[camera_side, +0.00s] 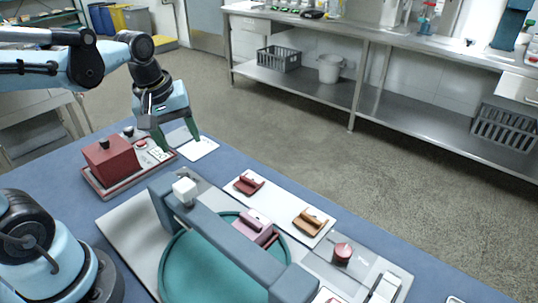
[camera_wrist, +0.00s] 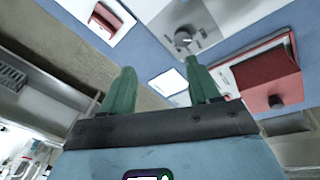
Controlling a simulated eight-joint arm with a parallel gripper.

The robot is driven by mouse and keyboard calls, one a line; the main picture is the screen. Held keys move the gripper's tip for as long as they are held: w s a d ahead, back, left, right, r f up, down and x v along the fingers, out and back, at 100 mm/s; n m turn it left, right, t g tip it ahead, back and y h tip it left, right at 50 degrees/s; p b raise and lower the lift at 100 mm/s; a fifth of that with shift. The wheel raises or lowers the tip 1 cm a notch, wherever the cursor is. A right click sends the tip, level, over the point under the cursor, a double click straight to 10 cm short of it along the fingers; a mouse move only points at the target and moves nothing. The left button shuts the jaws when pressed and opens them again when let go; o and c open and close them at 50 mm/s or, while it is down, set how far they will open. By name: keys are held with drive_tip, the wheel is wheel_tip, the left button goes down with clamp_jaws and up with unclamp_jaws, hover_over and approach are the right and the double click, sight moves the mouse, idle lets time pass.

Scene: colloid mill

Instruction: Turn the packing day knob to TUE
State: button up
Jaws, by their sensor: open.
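The fingers also show spread in the wrist view (camera_wrist: 160,72).
A red box (camera_side: 109,160) with a black knob sits on a tray left of my gripper. A white card (camera_side: 199,147) lies by the fingers. A teal disc (camera_side: 205,270) and a white board (camera_side: 270,222) with red and brown parts lie nearer the front.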

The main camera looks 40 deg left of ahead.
drive_tip(key=shift+w+a+f+n+g, duration=0.1)
drive_tip(key=shift+a+f+n+g, duration=0.45)
drive_tip(key=shift+f+n, duration=1.1)
drive_tip(key=shift+s+a+f+n+g, duration=0.1)
drive_tip(key=shift+a+f+n+g, duration=0.45)
drive_tip(key=shift+f, duration=1.85)
drive_tip(key=shift+w+a+f+n+g, duration=0.1)
drive_tip(key=shift+a+f+n+g, duration=0.4)
drive_tip(key=shift+f+n, duration=1.25)
drive_tip(key=shift+a+f+m, duration=0.15)
drive_tip(key=shift+f+m, duration=0.1)
drive_tip(key=c, duration=1)
drive_tip(key=shift+c, duration=0.2)
